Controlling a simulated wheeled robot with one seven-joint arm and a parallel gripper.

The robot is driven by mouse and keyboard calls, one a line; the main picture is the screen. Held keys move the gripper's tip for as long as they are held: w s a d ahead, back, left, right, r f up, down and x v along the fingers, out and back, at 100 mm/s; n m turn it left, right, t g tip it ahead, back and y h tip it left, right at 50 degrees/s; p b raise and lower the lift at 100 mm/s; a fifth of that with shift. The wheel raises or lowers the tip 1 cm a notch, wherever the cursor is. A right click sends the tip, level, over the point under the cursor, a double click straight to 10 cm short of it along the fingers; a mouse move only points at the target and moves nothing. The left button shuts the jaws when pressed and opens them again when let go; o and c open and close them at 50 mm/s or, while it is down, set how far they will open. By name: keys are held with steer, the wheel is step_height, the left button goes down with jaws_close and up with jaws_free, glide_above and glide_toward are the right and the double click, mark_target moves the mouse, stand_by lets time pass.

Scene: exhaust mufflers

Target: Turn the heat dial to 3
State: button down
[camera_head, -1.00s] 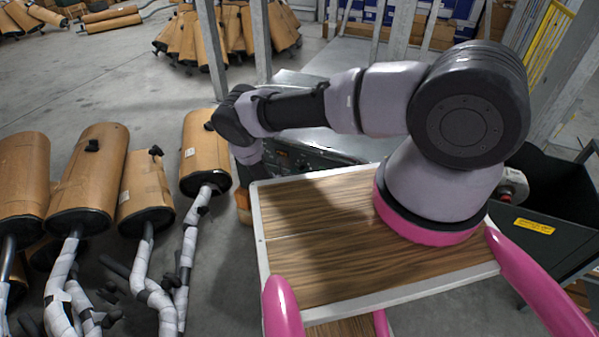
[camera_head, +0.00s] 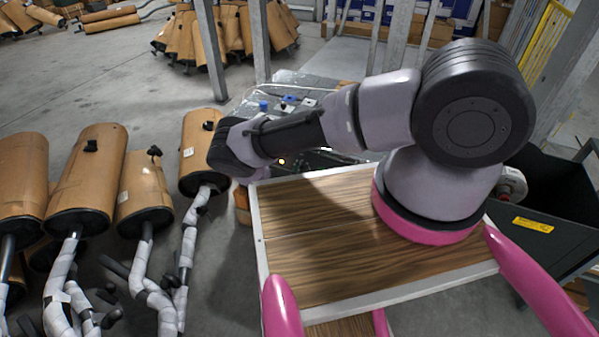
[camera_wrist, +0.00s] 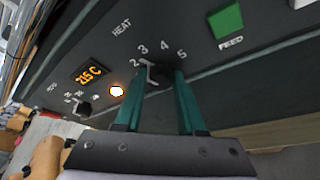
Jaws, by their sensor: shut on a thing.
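The heat dial (camera_wrist: 153,73) is a small dark knob with a pale pointer, on a dark panel below the word HEAT in the wrist view. The numbers 2, 3, 4 and 5 arc above it. The pale mark lies on the side toward 2 and 3; its exact setting is hard to read. My gripper (camera_wrist: 161,72) has its two teal fingers on either side of the dial and is shut on it. The fingers hide part of the knob. In the head view my arm hides the dial and gripper.
Left of the dial are a lit round lamp (camera_wrist: 116,91), an orange display (camera_wrist: 90,74) reading about 215 C and a smaller knob (camera_wrist: 84,108). A green FEED button (camera_wrist: 226,20) is to the right. Brown mufflers (camera_head: 88,180) stand left of my wooden deck.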

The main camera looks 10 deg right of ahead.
steer(key=shift+s+d+f+m+t+y, duration=0.15)
steer(key=shift+m+t, duration=0.3)
steer(key=shift+m, duration=0.45)
steer(key=shift+w+a+m+t+y, duration=0.1)
steer(key=shift+m+t+y, duration=0.25)
steer(key=shift+m, duration=0.55)
steer(key=c, duration=0.5)
jaws_free()
steer(key=shift+s, duration=0.1)
